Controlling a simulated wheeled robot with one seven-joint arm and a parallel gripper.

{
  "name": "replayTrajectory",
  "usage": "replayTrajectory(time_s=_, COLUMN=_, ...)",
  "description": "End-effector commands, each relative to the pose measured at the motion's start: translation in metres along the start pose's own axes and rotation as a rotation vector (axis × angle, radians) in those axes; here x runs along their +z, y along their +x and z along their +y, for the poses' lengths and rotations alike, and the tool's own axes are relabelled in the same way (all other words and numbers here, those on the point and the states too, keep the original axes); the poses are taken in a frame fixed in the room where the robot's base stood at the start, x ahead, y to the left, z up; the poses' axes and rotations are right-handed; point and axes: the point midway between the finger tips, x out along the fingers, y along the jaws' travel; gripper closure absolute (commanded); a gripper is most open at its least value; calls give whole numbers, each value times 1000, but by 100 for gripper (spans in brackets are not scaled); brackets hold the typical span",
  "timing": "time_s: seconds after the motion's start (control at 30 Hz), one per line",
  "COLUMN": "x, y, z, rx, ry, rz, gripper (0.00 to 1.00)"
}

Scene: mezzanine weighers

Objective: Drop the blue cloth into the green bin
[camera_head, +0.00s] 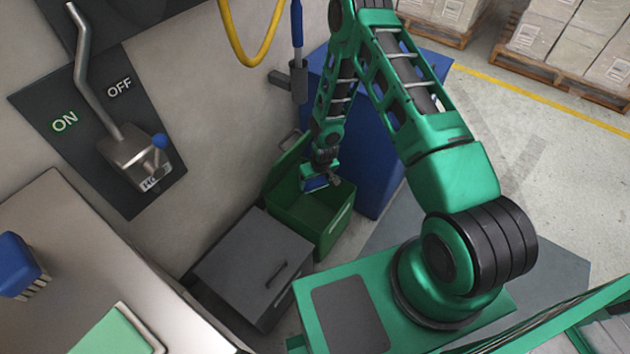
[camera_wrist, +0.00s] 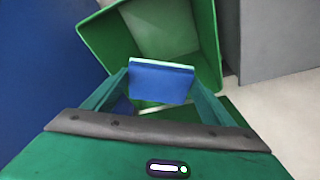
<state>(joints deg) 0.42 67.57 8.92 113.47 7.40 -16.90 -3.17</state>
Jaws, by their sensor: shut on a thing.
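The green bin (camera_head: 327,226) stands open on the floor against the wall, between a grey box and a blue cabinet. In the wrist view the bin (camera_wrist: 211,40) opens below and ahead of my gripper. My gripper (camera_head: 322,172) is over the bin opening. In the wrist view my gripper (camera_wrist: 160,92) has its fingers shut on the blue cloth (camera_wrist: 160,80), a flat folded piece with a pale edge. The cloth (camera_head: 314,183) shows small in the head view, above the bin. Part of the bin's inside is hidden behind the cloth and gripper.
A grey lidded box (camera_head: 250,262) stands left of the bin, and a blue cabinet (camera_head: 372,165) stands right and behind. A lever on an ON/OFF panel (camera_head: 60,125) and a yellow hose (camera_head: 252,50) are on the wall. Pallets of boxes (camera_head: 560,40) stand far right.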

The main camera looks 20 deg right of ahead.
Motion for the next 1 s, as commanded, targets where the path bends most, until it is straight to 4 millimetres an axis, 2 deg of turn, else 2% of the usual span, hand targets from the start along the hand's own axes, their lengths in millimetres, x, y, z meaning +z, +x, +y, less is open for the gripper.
replayTrajectory(time_s=0.6, x=17, y=58, z=0, rx=0, ry=0, rz=-2, gripper=44)
replayTrajectory(time_s=1.0, x=18, y=65, z=2, rx=1, ry=2, rz=-1, gripper=44)
